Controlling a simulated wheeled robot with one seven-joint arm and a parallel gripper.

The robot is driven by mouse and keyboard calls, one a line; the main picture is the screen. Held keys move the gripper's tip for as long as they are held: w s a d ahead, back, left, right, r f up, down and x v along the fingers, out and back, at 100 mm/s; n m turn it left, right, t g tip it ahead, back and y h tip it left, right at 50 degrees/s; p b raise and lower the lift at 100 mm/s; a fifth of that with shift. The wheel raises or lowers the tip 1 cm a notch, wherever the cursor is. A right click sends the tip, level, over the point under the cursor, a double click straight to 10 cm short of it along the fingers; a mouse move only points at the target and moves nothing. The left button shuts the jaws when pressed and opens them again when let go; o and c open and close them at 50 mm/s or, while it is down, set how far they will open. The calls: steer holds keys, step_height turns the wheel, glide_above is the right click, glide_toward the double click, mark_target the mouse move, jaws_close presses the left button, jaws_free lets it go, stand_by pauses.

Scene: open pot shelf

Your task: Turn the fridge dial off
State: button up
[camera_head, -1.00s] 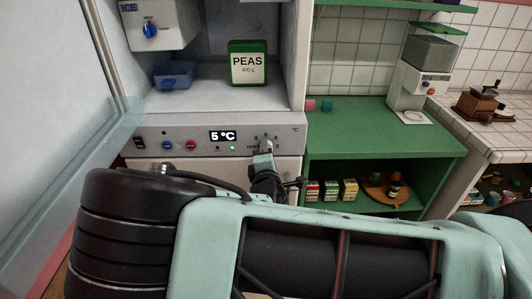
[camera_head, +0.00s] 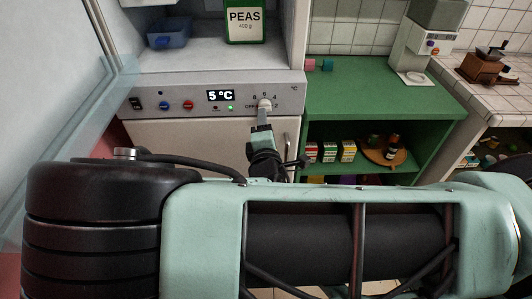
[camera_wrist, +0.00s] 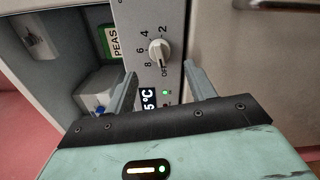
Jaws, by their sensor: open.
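The fridge dial (camera_head: 264,104) is a pale round knob at the right of the fridge's control panel (camera_head: 190,119), with the marks OFF, 8, 6, 4 and 2 around it. It shows large in the wrist view (camera_wrist: 159,50); I cannot tell surely which mark it points at. The display (camera_head: 221,96) reads 5 °C and a green light is lit below it. My gripper (camera_wrist: 160,70) is open and empty, its fingertips either side of the line to the dial but short of it. In the head view my gripper (camera_head: 262,126) is just below and in front of the dial.
A rocker switch, blue button (camera_head: 164,105) and red button (camera_head: 188,105) are at the panel's left. A PEAS box (camera_head: 245,22) and blue tray (camera_head: 168,33) stand inside the fridge above. A green shelf (camera_head: 375,95) is close on the right.

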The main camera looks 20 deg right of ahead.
steer(key=v, duration=1.1)
steer(key=shift+p, duration=0.3)
steer(key=s+a+f+m+g+y, duration=0.3)
steer(key=f+m+g, duration=0.2)
steer(key=f+g, duration=0.25)
steer(key=s+a+r+m+g+y, duration=0.3)
steer(key=s+a+r+g+y, duration=0.1)
steer(key=s+a+g, duration=0.2)
steer(key=s+r+g+y, duration=0.2)
steer(key=s+r+g, duration=0.15)
steer(key=r, duration=0.55)
steer(key=s+d+r+h, duration=0.2)
steer(key=s+d+r, duration=0.2)
steer(key=d+r, duration=0.3)
steer(key=shift+d+r+m+h, duration=0.25)
steer(key=shift+d+m+h, duration=0.15)
steer(key=shift+d, duration=0.3)
